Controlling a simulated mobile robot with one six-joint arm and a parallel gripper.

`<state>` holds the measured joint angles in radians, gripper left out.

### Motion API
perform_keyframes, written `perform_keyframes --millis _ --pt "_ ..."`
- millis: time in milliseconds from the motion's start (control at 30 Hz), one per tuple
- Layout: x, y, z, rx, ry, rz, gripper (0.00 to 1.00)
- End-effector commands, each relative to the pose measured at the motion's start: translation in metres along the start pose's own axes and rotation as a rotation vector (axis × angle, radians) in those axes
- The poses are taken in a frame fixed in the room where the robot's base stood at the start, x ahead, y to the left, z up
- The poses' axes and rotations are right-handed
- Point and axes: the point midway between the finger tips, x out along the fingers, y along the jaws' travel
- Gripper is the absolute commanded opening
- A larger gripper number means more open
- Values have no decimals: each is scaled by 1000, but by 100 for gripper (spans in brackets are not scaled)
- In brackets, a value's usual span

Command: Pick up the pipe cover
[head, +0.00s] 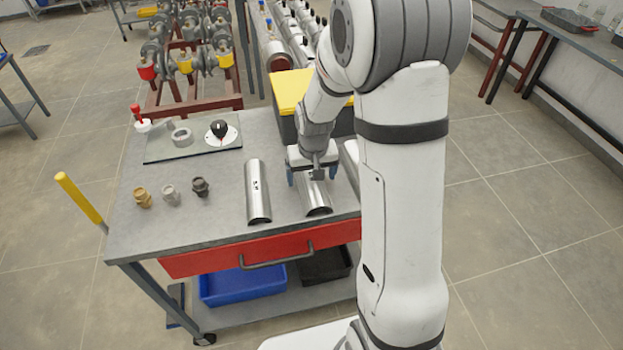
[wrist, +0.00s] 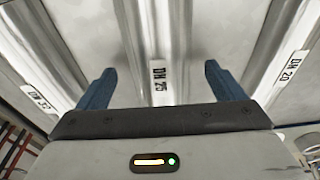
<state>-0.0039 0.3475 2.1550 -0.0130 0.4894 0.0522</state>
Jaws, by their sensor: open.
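Several half-round silver pipe covers lie on the grey workbench (head: 215,215). The left cover (head: 258,190) lies clear of my gripper; the middle cover (head: 318,205) is under my gripper (head: 312,175). A third is mostly hidden behind my arm in the head view. In the wrist view, the middle cover (wrist: 158,45), labelled DN 25, runs between the two blue fingertips of my open gripper (wrist: 160,75). The left cover (wrist: 45,55) has a label that seems to read DN 32, and the right cover (wrist: 290,50) reads DN 20. No finger contact is clear.
Several small fittings (head: 170,194) stand at the bench's left. A dark panel (head: 165,150) with round parts lies behind them. A black box with a yellow lid (head: 290,88) stands at the back. A red drawer (head: 215,260) and blue bin (head: 243,285) are below.

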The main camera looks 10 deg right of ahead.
Motion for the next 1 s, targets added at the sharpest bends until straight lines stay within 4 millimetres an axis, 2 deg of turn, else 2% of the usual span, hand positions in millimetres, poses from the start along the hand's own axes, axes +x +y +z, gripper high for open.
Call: perform_keyframes --millis 133,367,900,1000 --pt "12 0 0 0 -1 0 89" --pt "13 0 0 -1 0 0 89" --pt "12 -1 0 -2 0 0 45" --pt "12 -1 0 -2 1 0 43"
